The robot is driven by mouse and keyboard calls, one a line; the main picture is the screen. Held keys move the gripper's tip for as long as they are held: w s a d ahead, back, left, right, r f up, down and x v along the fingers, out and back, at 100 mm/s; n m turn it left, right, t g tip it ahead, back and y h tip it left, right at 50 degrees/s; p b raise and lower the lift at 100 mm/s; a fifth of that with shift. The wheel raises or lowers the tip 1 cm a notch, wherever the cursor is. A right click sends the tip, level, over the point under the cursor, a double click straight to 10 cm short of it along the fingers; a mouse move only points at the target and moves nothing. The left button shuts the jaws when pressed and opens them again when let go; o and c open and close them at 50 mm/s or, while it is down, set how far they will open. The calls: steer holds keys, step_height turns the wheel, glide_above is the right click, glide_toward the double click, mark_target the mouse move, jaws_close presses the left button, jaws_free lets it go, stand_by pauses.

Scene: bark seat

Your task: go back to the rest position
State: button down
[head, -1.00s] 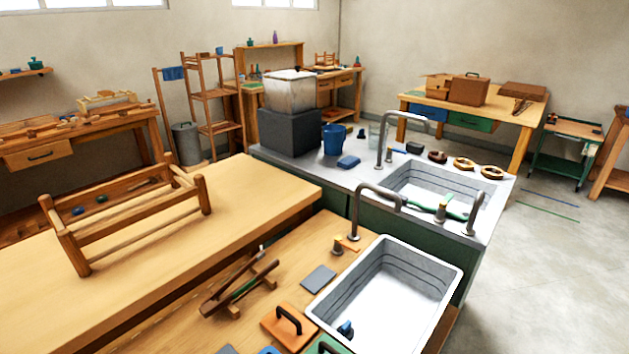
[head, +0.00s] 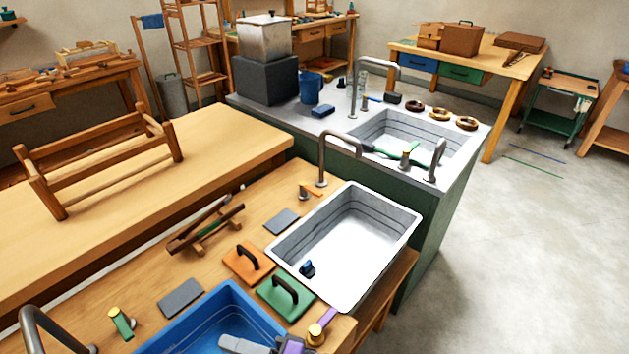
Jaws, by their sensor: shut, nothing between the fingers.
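The task names no object, and I cannot make out my gripper in the head view. A grey piece (head: 243,345) with a purple part beside it is cut off by the bottom edge, over the blue basin (head: 205,317); I cannot tell what it is. The wooden workbench with the basins fills the lower middle of the view.
A white basin (head: 352,245) sits on the near bench, with orange (head: 248,263) and green (head: 285,295) handled blocks beside it. A wooden frame (head: 95,160) stands on the left bench. Behind is a sink counter (head: 335,125) with tall taps.

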steer(key=d+f+t+h+b, duration=0.15)
steer(key=d+t+h, duration=0.35)
steer(key=d, duration=0.5)
steer(key=d+f+t+h+b, duration=0.1)
steer(key=d+f+t+h, duration=0.3)
steer(key=d, duration=0.5)
steer(key=s+d+r+n+h+b, duration=0.1)
steer(key=s+d+h, duration=0.1)
steer(key=s+d, duration=0.3)
steer(key=s+d+r+n+h+b, duration=0.1)
steer(key=s+d, duration=0.4)
steer(key=s, duration=0.6)
steer(key=s+d+r+n+h+b, duration=0.1)
steer(key=s+d+r+h+b, duration=0.1)
steer(key=s+d+h, duration=0.3)
steer(key=shift+s+d+r+t+b, duration=0.25)
steer(key=shift+s+b, duration=0.5)
steer(key=shift+s, duration=1.2)
